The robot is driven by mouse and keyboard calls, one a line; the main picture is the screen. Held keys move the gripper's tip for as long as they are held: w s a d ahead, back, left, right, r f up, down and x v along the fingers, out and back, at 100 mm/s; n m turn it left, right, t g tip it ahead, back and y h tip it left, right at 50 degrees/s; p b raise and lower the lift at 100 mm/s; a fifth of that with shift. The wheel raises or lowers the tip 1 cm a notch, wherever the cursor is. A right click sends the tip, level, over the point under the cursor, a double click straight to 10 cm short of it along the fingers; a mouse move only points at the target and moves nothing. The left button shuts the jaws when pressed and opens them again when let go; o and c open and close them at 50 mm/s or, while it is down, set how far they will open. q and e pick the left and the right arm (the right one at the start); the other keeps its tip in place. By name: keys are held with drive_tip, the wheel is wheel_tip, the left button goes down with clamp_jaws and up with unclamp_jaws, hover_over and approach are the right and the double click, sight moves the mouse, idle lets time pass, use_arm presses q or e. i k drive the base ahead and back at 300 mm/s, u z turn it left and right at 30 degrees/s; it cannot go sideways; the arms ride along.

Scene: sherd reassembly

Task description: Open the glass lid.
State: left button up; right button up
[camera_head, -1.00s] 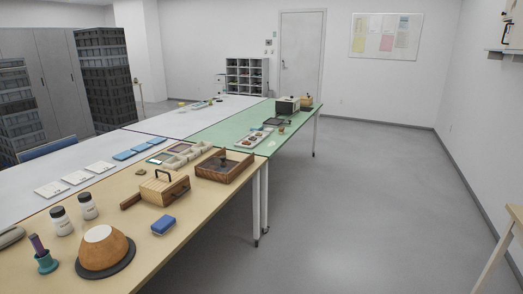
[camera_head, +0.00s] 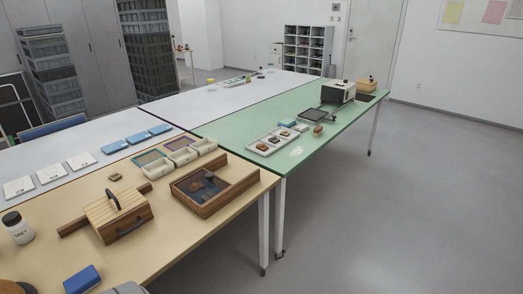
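No piece is clearly recognisable as a glass lid. A shallow wooden box (camera_head: 232,198) sits near the right edge of the tan table, with a dark inside and a small dark piece in it; I cannot tell whether glass covers it. Neither of my grippers shows. A grey shape at the bottom edge may be part of my arm.
A blue block (camera_head: 82,279) and a white jar (camera_head: 19,231) stand at the front left. Pale bins (camera_head: 182,156) and white cards (camera_head: 50,173) lie behind the boxes. The green table (camera_head: 235,128) holds a sherd tray (camera_head: 270,145). The floor at right is clear.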

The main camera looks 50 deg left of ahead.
sight(209, 175)
drive_tip(key=u, duration=0.15)
drive_tip(key=i, duration=1.2)
drive_tip(key=u, duration=1.2)
drive_tip(key=i, duration=0.8)
drive_tip(key=u, duration=0.85)
